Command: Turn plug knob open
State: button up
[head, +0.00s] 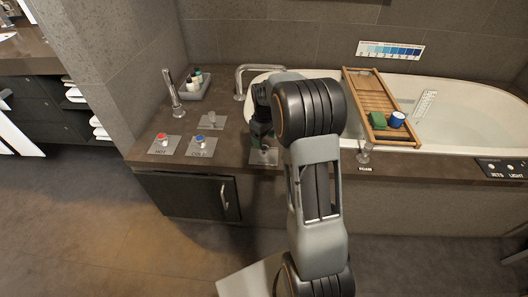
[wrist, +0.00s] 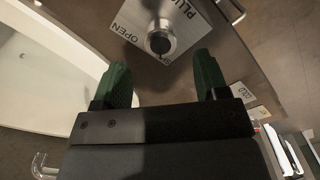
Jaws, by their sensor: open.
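The plug knob (wrist: 160,40) is a round metal knob with a dark top, standing on a light square plate (wrist: 128,32) lettered PLUG and OPEN in the wrist view. In the head view the plate (head: 264,158) lies on the tub's front ledge, and my arm partly covers the knob. My gripper (wrist: 163,72) is open, with its two green fingers spread and nothing between them. The knob lies just beyond the fingertips, roughly centred between them. In the head view my gripper (head: 262,140) is low over the plate. I cannot tell whether it touches the knob.
The red HOT knob (head: 163,137) and blue COLD knob (head: 200,139) sit to the left on the ledge. The FOAM knob (head: 364,153) is to the right. A tall spout (head: 172,92), a toiletry tray (head: 194,88) and the white tub (head: 450,118) stand behind.

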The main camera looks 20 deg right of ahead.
aim_at(264, 148)
jog(key=shift+f+b, duration=0.7)
jog(key=shift+f, duration=2.1)
jog(key=c, duration=0.9)
